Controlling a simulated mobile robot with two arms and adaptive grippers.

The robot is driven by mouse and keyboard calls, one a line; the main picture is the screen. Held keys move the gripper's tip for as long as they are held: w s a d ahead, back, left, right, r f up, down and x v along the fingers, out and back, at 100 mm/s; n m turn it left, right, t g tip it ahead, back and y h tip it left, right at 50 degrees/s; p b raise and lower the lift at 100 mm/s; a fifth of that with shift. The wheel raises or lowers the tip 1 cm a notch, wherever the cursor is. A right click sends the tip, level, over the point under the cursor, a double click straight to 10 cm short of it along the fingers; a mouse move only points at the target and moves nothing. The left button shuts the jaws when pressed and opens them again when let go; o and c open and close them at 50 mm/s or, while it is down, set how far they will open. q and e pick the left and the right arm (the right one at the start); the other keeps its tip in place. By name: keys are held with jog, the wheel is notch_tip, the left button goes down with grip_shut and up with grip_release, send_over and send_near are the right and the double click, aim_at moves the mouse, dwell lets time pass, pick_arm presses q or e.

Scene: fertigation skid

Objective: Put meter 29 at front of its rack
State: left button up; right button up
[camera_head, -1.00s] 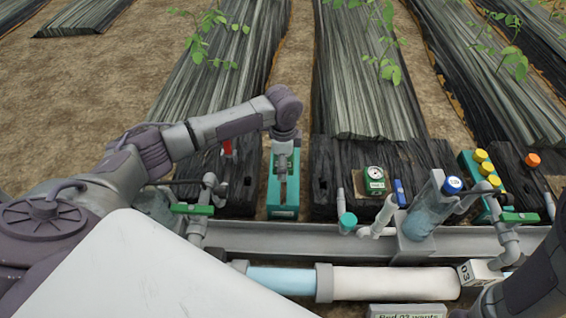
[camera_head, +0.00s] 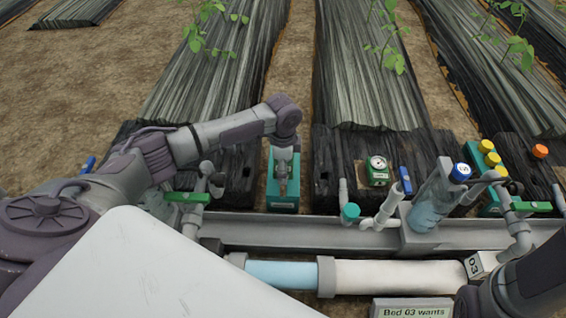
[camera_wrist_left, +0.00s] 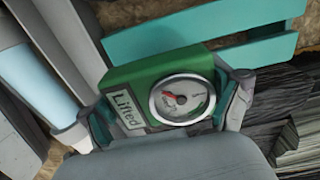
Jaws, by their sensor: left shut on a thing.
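My left gripper (camera_head: 283,194) hangs over the teal rack (camera_head: 284,207), between two dark sleepers, in the head view. In the left wrist view the left gripper (camera_wrist_left: 168,104) is shut on a green meter (camera_wrist_left: 150,70) with a round white dial, a red mark and a label that seems to read "Lifted". No number 29 is legible on it. Teal rack bars (camera_wrist_left: 180,37) show beyond the meter; whether it touches them I cannot tell. In the head view the gripper and arm largely hide the held meter. My right gripper is out of view; only its arm shows lower right.
Another green meter (camera_head: 377,178) with a dial stands on the right sleeper, beside a blue item (camera_head: 405,181). A grey rail (camera_head: 310,229), a pale pipe (camera_head: 395,277), a clear blue-capped bottle (camera_head: 432,205) and green-handled valves lie in front of the sleepers.

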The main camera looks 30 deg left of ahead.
pick_arm(q)
jog(key=shift+p, duration=0.7)
dwell(0.6)
jog(key=shift+f, duration=0.2)
jog(key=shift+f+b, duration=0.55)
jog(key=shift+f, duration=1.3)
jog(key=o, duration=0.9)
